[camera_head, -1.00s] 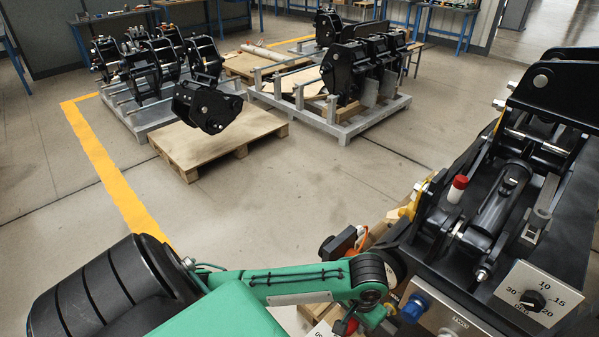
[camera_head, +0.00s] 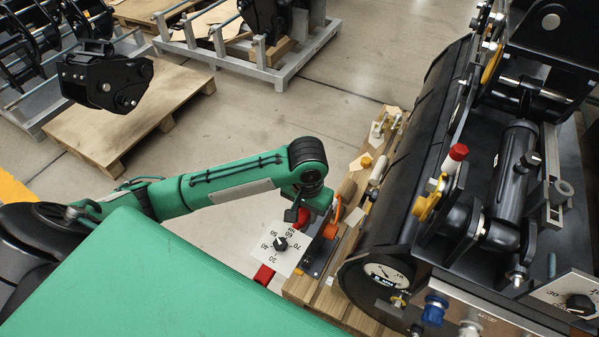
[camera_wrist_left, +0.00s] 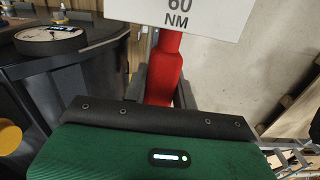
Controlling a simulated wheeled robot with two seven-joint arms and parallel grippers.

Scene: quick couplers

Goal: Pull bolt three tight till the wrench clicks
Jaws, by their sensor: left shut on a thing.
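A red-handled torque wrench (camera_head: 264,275) carries a white dial card (camera_head: 283,247) with a black knob, partly hidden by my arm. My left gripper (camera_head: 318,222) is at the wrench beside the black coupler's end. In the left wrist view, the red wrench shaft (camera_wrist_left: 165,72) runs between my gripper's dark fingers (camera_wrist_left: 163,92), which are shut on it. The card (camera_wrist_left: 180,12) there reads "60 NM". The black coupler (camera_head: 415,165) fills the right side, with a round gauge (camera_head: 388,273) on its end. I cannot make out bolt three or the wrench's head.
A wooden pallet (camera_head: 300,290) lies under the coupler. A red-capped part (camera_head: 457,153) and another dial card (camera_head: 570,296) are on the right. Another pallet (camera_head: 130,120) with a black attachment stands at the back left. The floor between is clear.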

